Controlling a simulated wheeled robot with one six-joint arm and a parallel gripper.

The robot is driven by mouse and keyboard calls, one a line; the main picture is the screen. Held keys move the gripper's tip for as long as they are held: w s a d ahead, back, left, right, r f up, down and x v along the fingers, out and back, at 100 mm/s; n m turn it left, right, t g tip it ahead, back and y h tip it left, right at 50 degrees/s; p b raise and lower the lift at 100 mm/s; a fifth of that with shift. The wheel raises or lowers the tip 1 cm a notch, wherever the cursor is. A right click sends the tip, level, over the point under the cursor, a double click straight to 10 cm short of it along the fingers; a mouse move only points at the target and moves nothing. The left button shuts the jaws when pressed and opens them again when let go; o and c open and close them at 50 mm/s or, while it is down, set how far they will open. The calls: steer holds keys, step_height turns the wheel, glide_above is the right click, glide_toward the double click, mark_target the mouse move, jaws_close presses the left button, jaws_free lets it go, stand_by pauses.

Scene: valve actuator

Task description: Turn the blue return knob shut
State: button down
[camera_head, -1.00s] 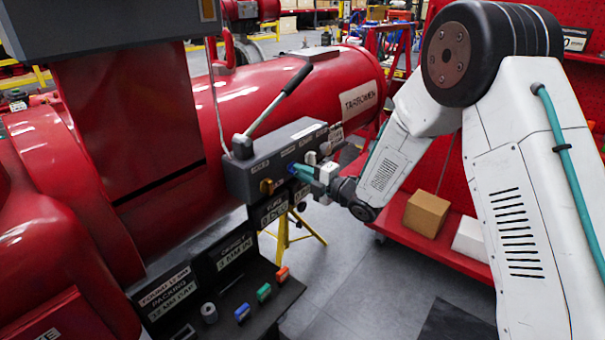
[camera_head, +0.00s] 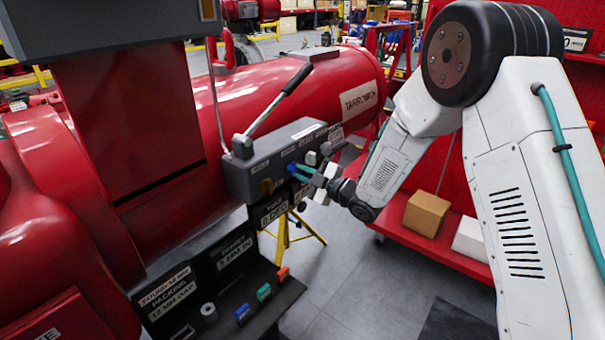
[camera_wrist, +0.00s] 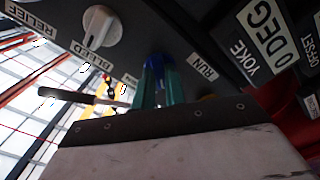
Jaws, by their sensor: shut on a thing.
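The blue return knob (camera_head: 291,168) sits on the front of the grey control box (camera_head: 240,180). My gripper (camera_head: 297,172) reaches it from the right, with its teal fingers at the knob. In the wrist view the blue knob (camera_wrist: 158,61) shows between the tips of the two teal fingers of my gripper (camera_wrist: 158,72). The gripper is shut on it. The fingers hide most of the knob's sides, and its pointing direction cannot be told. A "RUN" label is to the right of the knob in the wrist view.
An amber knob (camera_head: 266,187) is left of the blue one. A pale knob (camera_head: 311,158) is close on the right; a white knob (camera_wrist: 101,26) shows in the wrist view. A lever (camera_head: 275,105) rises from the box. A black tray (camera_head: 262,308) with small parts lies below.

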steer(key=m, duration=0.4)
steer(key=shift+m, duration=2.9)
steer(key=shift+f, duration=0.1)
steer(key=c, duration=1.4)
jaws_free()
steer(key=shift+c, duration=0.2)
steer(key=shift+d, duration=0.1)
steer(key=v, duration=0.7)
steer(key=shift+s+d, duration=0.25)
